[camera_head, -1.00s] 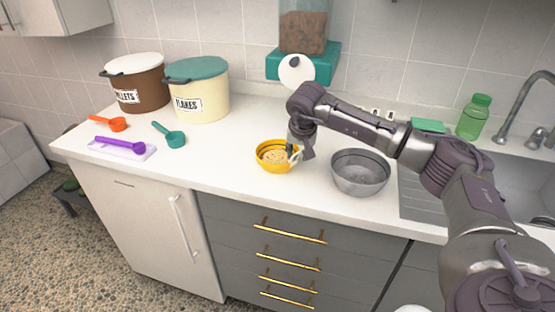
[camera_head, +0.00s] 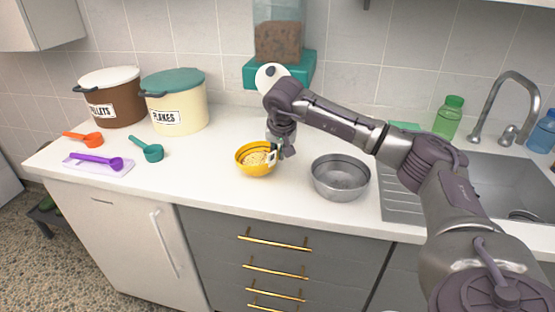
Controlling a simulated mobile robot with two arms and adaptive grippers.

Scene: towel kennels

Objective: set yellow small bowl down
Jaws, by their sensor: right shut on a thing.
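The yellow small bowl (camera_head: 249,168) is on or just above the white counter, left of the grey metal bowl. It looks level and holds pale flakes. My right gripper (camera_head: 274,154) is shut on its right rim. I cannot tell whether the bowl's base touches the counter. My left gripper is not in view.
The grey bowl (camera_head: 340,178) stands close on the right, with the sink (camera_head: 490,185) beyond. The teal scoop (camera_head: 148,149), purple scoop (camera_head: 100,160) and orange scoop (camera_head: 84,139) lie at left. The flakes bin (camera_head: 178,105) and teal-based dispenser (camera_head: 279,72) stand behind. The counter in front is clear.

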